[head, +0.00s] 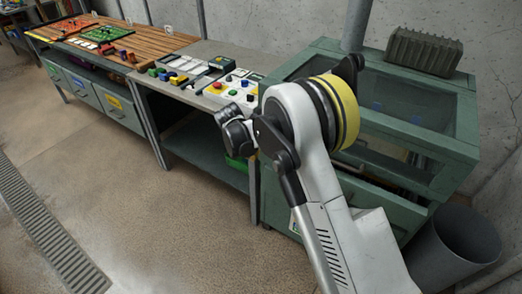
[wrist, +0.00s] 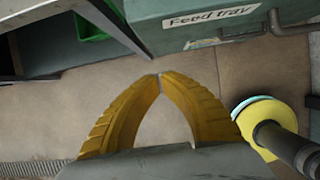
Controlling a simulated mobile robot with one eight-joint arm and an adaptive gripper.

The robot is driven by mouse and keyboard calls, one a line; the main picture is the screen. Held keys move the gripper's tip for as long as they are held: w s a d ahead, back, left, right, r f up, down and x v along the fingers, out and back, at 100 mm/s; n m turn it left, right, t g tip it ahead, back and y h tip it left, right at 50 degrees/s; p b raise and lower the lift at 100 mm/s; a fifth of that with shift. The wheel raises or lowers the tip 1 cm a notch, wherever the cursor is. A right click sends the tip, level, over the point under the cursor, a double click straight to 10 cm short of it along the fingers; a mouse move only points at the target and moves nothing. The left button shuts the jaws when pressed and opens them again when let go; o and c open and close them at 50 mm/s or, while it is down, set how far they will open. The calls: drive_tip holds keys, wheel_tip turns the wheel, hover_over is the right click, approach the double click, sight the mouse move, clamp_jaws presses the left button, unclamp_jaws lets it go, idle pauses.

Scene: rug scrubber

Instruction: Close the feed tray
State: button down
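The feed tray (wrist: 190,34) is a grey-green front at the top right of the wrist view, with a white "Feed tray" label (wrist: 211,15) and a grey bar handle (wrist: 290,26). In the wrist view the fingertips appear below and left of the label, apart from the tray, over bare floor. In the head view my arm covers much of the green cabinet (head: 448,152), and my gripper cannot be made out.
A workbench (head: 225,56) with coloured buttons stands left of the cabinet, and a green bin (wrist: 92,25) sits under it. A grey waste bin (head: 455,250) stands at the cabinet's right. A dark ribbed box (head: 424,52) lies on top. The floor (head: 150,200) in front is clear.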

sight(261, 158)
drive_tip(key=w+d+f+b, duration=0.1)
drive_tip(key=f, duration=0.1)
drive_tip(key=w+d+f+b, duration=0.1)
drive_tip(key=w+f, duration=0.1)
drive_tip(key=f, duration=0.1)
drive_tip(key=w+d+f+b, duration=0.1)
drive_tip(key=w+f, duration=0.1)
drive_tip(key=shift+d+f, duration=0.15)
drive_tip(key=shift+d, duration=0.2)
drive_tip(key=shift+w+d+b, duration=0.15)
drive_tip(key=shift+w+b, duration=0.15)
